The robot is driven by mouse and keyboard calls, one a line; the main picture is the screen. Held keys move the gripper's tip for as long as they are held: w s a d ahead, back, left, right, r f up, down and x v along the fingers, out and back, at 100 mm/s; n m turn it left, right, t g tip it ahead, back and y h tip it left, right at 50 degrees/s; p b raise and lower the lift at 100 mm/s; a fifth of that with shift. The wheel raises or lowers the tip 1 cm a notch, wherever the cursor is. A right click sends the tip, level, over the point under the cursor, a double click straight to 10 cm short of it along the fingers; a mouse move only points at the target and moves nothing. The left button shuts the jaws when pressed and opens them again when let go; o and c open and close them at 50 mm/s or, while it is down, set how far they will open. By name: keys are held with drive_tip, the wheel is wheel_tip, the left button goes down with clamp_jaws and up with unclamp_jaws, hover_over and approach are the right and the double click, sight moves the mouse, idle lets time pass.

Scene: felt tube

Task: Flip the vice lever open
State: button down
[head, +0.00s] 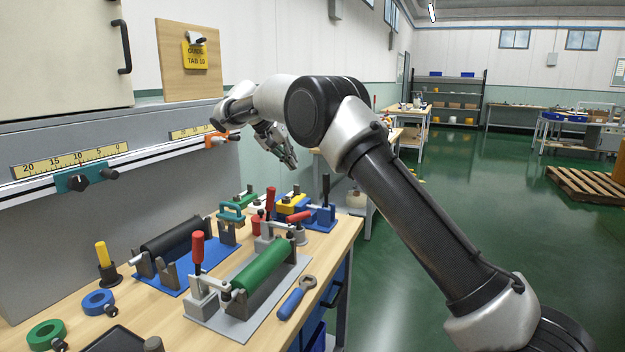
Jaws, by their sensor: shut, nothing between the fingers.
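A grey fixture plate (205,312) on the wooden bench carries a green tube (262,273). A clamp with an upright red lever (197,247) stands at the tube's near end. Another red lever (270,199) stands upright behind. I cannot tell which of these is the vice lever. My gripper (291,162) is in the air above the far end of the bench, pointing down to the right. It is shut and empty, apart from all the levers.
A black roller (178,238) sits on a blue plate beside the green tube. A blue-handled wrench (296,298) lies near the bench's right edge. Blue and green rings (98,302) are at the front left. A ruler rail (75,162) runs along the back. Open floor lies right.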

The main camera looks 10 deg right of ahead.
drive_tip(key=shift+w+a+f, duration=0.55)
drive_tip(key=shift+w+a, duration=0.1)
drive_tip(key=shift+w, duration=0.05)
approach(326, 191)
drive_tip(key=w+a+f, duration=0.2)
drive_tip(key=w+f, duration=0.2)
drive_tip(key=f, duration=0.1)
drive_tip(key=shift+s+d+r, duration=0.1)
drive_tip(key=shift+s+d, duration=0.15)
drive_tip(key=shift+d, duration=0.35)
drive_tip(key=shift+s+d+r, duration=0.1)
drive_tip(key=shift+s+d, duration=0.1)
drive_tip(key=shift+d, duration=0.4)
drive_tip(key=shift+s+d, duration=0.25)
drive_tip(key=shift+d, duration=0.35)
drive_tip(key=shift+s+d+r, duration=0.15)
drive_tip(key=shift+s+d, duration=0.05)
drive_tip(key=shift+d, duration=0.15)
